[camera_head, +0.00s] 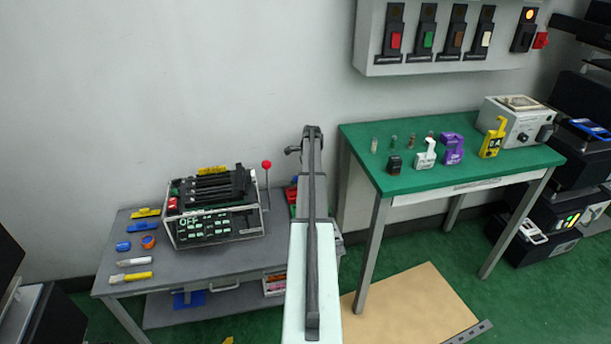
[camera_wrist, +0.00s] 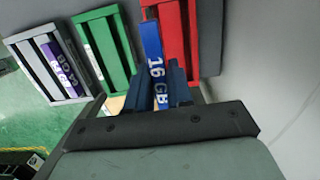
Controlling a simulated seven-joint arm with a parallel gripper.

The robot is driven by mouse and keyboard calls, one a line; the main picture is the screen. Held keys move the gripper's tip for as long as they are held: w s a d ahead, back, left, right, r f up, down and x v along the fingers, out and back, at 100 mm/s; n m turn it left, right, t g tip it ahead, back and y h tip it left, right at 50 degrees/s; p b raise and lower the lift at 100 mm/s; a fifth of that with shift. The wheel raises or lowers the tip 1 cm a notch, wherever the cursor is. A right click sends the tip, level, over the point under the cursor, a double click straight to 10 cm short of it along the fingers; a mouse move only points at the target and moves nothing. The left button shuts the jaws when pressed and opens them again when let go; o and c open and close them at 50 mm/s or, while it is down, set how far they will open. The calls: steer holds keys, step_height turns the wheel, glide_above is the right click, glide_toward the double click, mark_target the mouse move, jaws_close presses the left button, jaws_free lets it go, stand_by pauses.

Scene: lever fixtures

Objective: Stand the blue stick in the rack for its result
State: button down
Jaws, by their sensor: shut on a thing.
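My gripper (camera_wrist: 163,92) is shut on the blue stick (camera_wrist: 152,48), which bears the label "16 GB". In the wrist view the stick points up the picture, over the left part of the red rack (camera_wrist: 182,45); I cannot tell whether it touches the rack. The green rack (camera_wrist: 122,45) is to its left, with a pale strip in it. The grey rack (camera_wrist: 27,60) is further left and holds a purple stick (camera_wrist: 62,72) with a "GB" label. In the head view my arm hides the gripper and the held stick; only bits of the red and green racks show beside it.
A machine marked "OFF" (camera_head: 214,226) with a red-knobbed lever (camera_head: 266,166) stands on the grey table (camera_head: 185,285), left of my arm. Several small tools lie at its left. A green-topped table (camera_head: 440,182) with bottles and devices stands right, below a wall switch panel (camera_head: 445,56).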

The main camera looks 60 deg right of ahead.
steer(key=shift+f, duration=2.7)
steer(key=shift+f, duration=1.35)
steer(key=c, duration=0.9)
jaws_free()
steer(key=r, duration=0.9)
steer(key=s+d+r, duration=0.1)
steer(key=r, duration=0.3)
steer(key=shift+s+r, duration=0.1)
steer(key=shift+r, duration=0.3)
